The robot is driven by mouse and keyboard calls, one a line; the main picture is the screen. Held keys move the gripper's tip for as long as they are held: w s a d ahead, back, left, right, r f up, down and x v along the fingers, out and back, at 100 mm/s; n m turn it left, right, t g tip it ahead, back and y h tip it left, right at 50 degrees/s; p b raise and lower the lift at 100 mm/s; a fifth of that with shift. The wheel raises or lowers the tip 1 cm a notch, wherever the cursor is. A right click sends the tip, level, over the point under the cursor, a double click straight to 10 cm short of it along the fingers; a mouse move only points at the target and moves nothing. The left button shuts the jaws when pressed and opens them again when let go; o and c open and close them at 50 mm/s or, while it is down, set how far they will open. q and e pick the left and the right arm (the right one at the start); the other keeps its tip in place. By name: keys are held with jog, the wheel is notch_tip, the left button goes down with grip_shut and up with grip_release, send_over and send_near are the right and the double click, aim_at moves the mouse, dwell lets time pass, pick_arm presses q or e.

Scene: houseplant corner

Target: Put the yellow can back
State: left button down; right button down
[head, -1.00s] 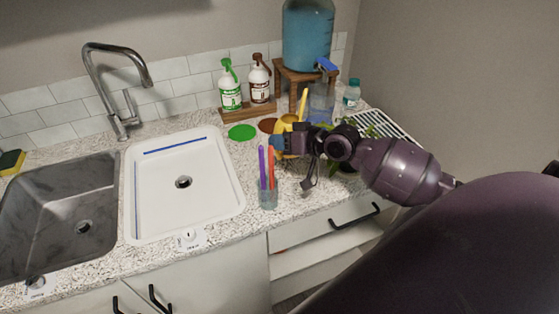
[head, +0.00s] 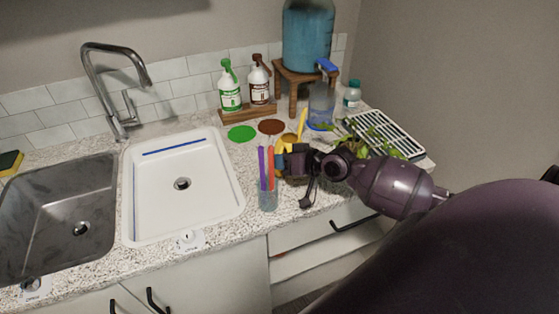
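The yellow can (head: 289,140), a small watering can with a long thin spout, is over the counter right of the cup of pens. My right gripper (head: 281,165) is at its near side and appears shut on it; the fingers and much of the can are hidden by the gripper and wrist. I cannot tell whether the can touches the counter. A green round mat (head: 242,133) and a brown round mat (head: 271,127) lie bare behind it. My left gripper is not in view.
A clear cup (head: 268,196) with purple and orange sticks stands just left of my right gripper. A white basin (head: 213,205) is left.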

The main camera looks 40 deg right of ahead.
jog(key=c, duration=1.2)
grip_release()
jog(key=shift+o, duration=0.2)
jog(key=shift+r, duration=0.2)
jog(key=b+v, duration=0.1)
jog(key=v, duration=1.1)
jog(key=shift+f, duration=0.1)
jog(key=shift+a, duration=0.1)
